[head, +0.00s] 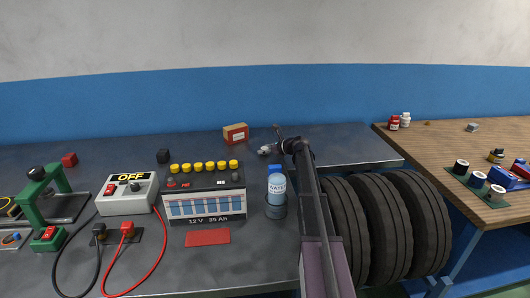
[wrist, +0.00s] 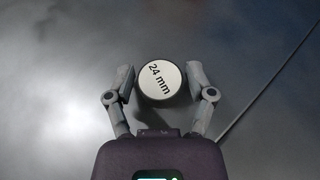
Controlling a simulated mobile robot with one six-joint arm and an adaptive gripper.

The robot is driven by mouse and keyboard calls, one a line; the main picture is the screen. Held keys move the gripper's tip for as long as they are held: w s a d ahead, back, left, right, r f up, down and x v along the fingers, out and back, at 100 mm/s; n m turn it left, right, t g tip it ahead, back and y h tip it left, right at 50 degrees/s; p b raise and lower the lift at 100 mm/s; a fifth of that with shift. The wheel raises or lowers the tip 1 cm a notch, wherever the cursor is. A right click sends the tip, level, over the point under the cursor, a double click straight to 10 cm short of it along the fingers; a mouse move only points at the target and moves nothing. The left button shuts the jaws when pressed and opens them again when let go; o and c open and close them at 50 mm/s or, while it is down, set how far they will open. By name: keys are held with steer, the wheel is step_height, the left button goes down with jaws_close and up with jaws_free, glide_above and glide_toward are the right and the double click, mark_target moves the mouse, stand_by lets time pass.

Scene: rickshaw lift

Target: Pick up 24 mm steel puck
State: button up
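The 24 mm steel puck (wrist: 160,82) is a round dark-rimmed disc with a white top marked "24 mm", in the middle of the wrist view. It sits on the dark grey bench top. My gripper (wrist: 159,70) is open around it, with one finger on each side. A small gap shows between each finger and the puck's rim. In the head view my gripper (head: 269,149) is low over the back of the bench; the puck cannot be told apart from the fingers there.
An orange-and-white box (head: 236,134) stands left of my gripper in the head view. A water bottle (head: 277,187) and a battery (head: 204,198) stand nearer the front. A thin dark line crosses the bench right of the puck.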

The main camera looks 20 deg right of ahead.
mark_target(265, 148)
jaws_close()
steer(key=shift+r, duration=0.2)
step_height(265, 148, up, 10)
steer(key=p, duration=1)
steer(key=shift+f, duration=0.2)
stand_by(0.3)
